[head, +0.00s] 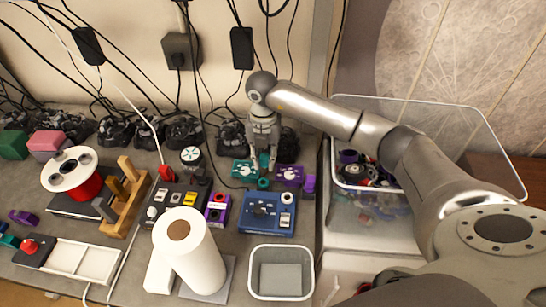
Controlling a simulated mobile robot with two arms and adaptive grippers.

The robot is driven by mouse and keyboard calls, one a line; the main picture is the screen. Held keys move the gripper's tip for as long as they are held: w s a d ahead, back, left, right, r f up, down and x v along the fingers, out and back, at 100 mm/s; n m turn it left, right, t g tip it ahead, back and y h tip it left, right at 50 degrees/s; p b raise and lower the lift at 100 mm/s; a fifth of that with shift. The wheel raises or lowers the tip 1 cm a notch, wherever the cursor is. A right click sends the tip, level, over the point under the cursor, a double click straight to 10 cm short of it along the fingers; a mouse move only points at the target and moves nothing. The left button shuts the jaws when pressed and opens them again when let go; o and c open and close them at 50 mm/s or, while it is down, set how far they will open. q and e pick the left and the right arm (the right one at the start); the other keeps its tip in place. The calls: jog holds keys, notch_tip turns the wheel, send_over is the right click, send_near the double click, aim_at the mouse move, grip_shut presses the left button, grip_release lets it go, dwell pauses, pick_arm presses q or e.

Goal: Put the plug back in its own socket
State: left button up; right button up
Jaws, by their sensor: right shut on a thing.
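My right gripper (263,163) reaches down from the upper right, with its fingers shut on a small teal piece that looks like the plug (264,157). Most of that piece is hidden between the fingers. A teal box (242,169) stands just left of the fingertips. A purple box (290,174) stands just right of them. A small teal round part (263,183) sits just in front of the fingertips. I cannot tell which of these is the plug's own socket, or whether the plug touches one. My left gripper is not in view.
A blue control box (264,222) and a white-rimmed bin (281,277) stand in front. A white roll (188,258), a red spool (82,180) and a wooden stand (125,206) are left. A clear tub (488,140) is right. Black cables hang behind.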

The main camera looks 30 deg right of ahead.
jog(key=shift+s+a, duration=0.25)
jog(key=shift+s+a+f+b, duration=0.1)
jog(key=shift+a+f+b, duration=0.15)
jog(key=shift+f+b, duration=0.25)
jog(key=shift+s+a+f+b, duration=0.1)
jog(key=shift+a+f+b, duration=0.15)
jog(key=shift+f+b, duration=0.15)
notch_tip(320, 180, down, 3)
jog(key=shift+d+r+b, duration=0.15)
jog(key=shift+r+b, duration=0.05)
jog(key=shift+b, duration=0.5)
pick_arm(q)
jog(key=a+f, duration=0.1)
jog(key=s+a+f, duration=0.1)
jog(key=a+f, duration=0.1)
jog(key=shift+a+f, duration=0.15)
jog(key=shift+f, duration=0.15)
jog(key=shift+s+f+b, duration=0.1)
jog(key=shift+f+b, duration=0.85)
jog(key=shift+b, duration=0.05)
pick_arm(e)
jog(key=shift+f, duration=0.9)
